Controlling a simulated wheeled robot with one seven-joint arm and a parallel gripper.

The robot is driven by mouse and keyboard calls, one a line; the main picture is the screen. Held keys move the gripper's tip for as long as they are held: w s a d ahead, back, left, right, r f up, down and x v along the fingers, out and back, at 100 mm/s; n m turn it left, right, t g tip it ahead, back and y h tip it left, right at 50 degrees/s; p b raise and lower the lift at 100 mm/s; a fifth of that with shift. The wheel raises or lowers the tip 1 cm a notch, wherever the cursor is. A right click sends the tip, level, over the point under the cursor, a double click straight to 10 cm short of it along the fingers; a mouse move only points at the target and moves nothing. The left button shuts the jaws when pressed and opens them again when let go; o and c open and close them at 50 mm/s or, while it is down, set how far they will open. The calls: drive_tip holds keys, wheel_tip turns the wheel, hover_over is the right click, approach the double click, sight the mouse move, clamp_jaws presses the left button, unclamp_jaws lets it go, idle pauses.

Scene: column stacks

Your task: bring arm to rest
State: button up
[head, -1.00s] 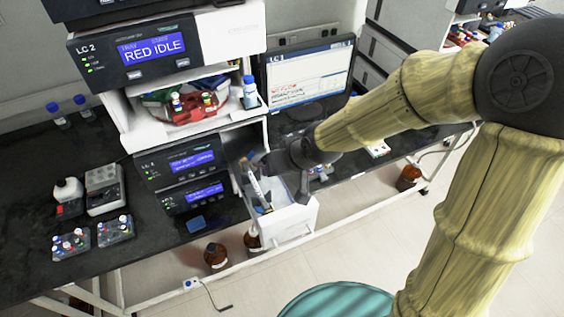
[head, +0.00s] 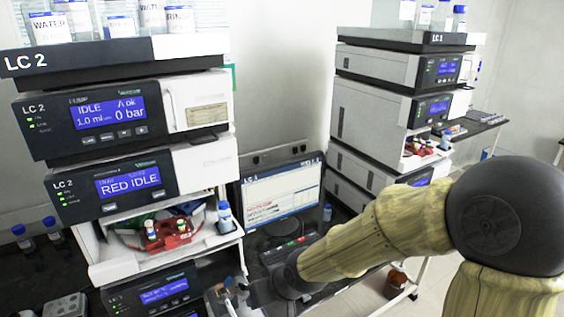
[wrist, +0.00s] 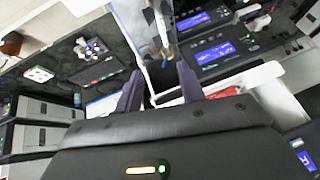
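My arm reaches in from the right in the head view, and its dark wrist ends low in the middle. My gripper (wrist: 158,78) shows in the wrist view with its two dark fingers apart and nothing clearly held between them. A white bin (wrist: 136,22) with pen-like items (wrist: 160,25) in it lies beyond the fingertips. In the head view the gripper is partly cut off by the bottom edge, beside the LC 2 stack (head: 110,190).
A monitor (head: 282,198) stands behind my wrist. The LC 1 stack (head: 385,110) stands at the back right. A red vial rack (head: 168,236) sits in the LC 2 stack's open bay. A brown bottle (head: 396,280) stands low at the right.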

drive_tip(key=s+d+f+m+h+b, duration=0.1)
drive_tip(key=s+d+m+h, duration=0.1)
drive_tip(key=d, duration=0.8)
drive_tip(key=s+d+f+m+g+h, duration=0.1)
drive_tip(key=s+d+m+h, duration=0.2)
drive_tip(key=d, duration=0.7)
drive_tip(key=shift+s+d+f+g+b, duration=0.3)
drive_tip(key=shift+s+f+b, duration=0.1)
drive_tip(key=shift+s, duration=0.6)
